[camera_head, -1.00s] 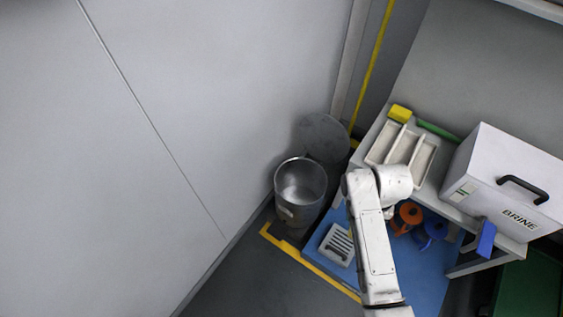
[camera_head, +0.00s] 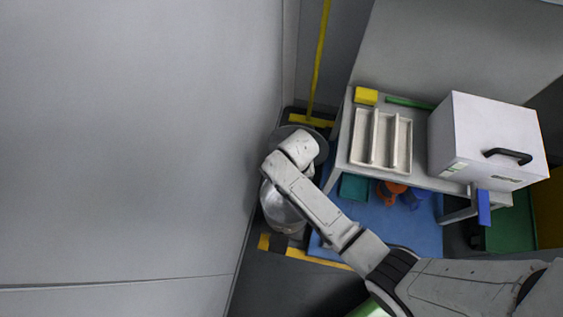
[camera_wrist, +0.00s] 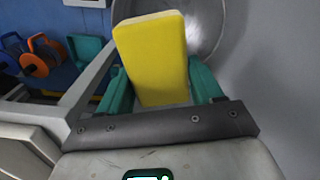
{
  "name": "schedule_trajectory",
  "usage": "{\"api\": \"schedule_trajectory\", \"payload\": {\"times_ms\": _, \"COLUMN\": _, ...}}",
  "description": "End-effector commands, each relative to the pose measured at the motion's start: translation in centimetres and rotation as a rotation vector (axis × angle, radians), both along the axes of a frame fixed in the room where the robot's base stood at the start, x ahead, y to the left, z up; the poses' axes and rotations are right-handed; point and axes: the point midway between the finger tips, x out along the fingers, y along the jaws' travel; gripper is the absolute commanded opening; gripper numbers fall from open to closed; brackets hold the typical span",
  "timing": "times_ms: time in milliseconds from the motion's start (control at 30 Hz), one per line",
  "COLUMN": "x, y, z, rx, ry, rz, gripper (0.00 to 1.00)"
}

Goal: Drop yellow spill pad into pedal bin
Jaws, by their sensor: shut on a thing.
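The yellow spill pad (camera_wrist: 152,50) is held between the teal fingers of my gripper (camera_wrist: 156,80) in the wrist view. It stands out past the fingertips. The steel pedal bin (camera_head: 284,208) stands on the floor in the head view, partly covered by my arm. Its round grey lid (camera_head: 318,146) is raised behind it. My arm's end is over the bin's back part, and my gripper is hidden there. A round grey metal rim (camera_wrist: 222,30) shows behind the pad in the wrist view; I cannot tell whether it is bin or lid.
A white bench (camera_head: 343,150) stands right of the bin, with a divided tray (camera_head: 373,137), another yellow block (camera_head: 366,96), a green strip (camera_head: 410,103) and a white box (camera_head: 480,130). Orange and teal items lie below on a blue mat (camera_head: 400,235). A grey wall is close on the left.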

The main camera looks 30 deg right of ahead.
Motion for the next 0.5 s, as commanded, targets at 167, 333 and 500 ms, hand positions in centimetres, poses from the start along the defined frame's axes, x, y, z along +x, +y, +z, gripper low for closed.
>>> {"api": "schedule_trajectory", "payload": {"times_ms": 167, "x": 0.0, "y": 0.0, "z": -1.5, "rx": 0.0, "ry": 0.0, "rz": 0.0, "gripper": 0.41}}
{"api": "schedule_trajectory", "payload": {"times_ms": 333, "x": 0.0, "y": 0.0, "z": -3.4, "rx": 0.0, "ry": 0.0, "rz": 0.0, "gripper": 0.41}}
{"api": "schedule_trajectory", "payload": {"times_ms": 500, "x": 0.0, "y": 0.0, "z": -5.1, "rx": 0.0, "ry": 0.0, "rz": 0.001, "gripper": 0.41}}
